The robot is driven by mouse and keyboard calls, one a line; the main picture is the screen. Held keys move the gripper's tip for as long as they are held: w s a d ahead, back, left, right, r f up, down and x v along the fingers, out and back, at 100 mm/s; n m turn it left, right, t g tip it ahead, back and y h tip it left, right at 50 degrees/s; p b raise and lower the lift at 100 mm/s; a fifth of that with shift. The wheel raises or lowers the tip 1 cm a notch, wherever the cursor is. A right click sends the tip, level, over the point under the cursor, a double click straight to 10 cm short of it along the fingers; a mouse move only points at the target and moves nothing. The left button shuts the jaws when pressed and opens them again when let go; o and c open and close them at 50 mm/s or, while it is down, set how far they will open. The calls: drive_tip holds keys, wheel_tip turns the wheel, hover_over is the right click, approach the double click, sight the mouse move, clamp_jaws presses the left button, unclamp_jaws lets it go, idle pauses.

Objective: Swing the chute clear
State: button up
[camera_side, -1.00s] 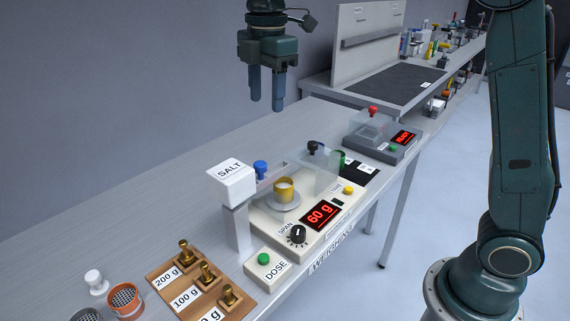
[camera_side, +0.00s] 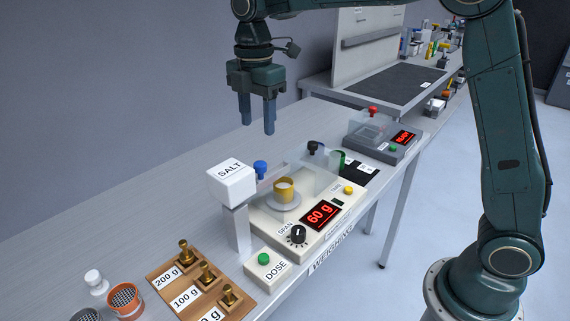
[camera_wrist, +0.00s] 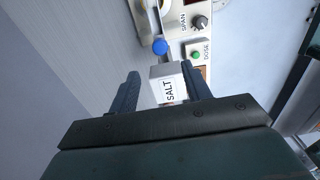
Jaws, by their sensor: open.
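The white salt hopper (camera_side: 232,182) stands on a post at the left end of the weighing scale. A blue knob (camera_side: 261,168) sits just right of the hopper, by the clear chute arm that reaches toward the cup (camera_side: 284,189) on the scale pan. My gripper (camera_side: 257,131) is open and empty, hanging well above and behind the hopper and scale, fingers pointing down. In the wrist view the hopper (camera_wrist: 167,84) shows between the fingers, with the blue knob (camera_wrist: 160,47) just beyond it. The chute itself is hard to make out.
The scale's red display (camera_side: 321,214) reads 60 g. A green DOSE button (camera_side: 264,258) is in front of the post. A tray of brass weights (camera_side: 185,252) and an orange-rimmed cup (camera_side: 125,299) are at the left. A second scale (camera_side: 384,139) stands at the right.

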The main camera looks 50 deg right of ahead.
sight(260, 163)
wheel_tip(260, 163, down, 10)
drive_tip(key=shift+r, duration=0.25)
idle(0.4)
clamp_jaws()
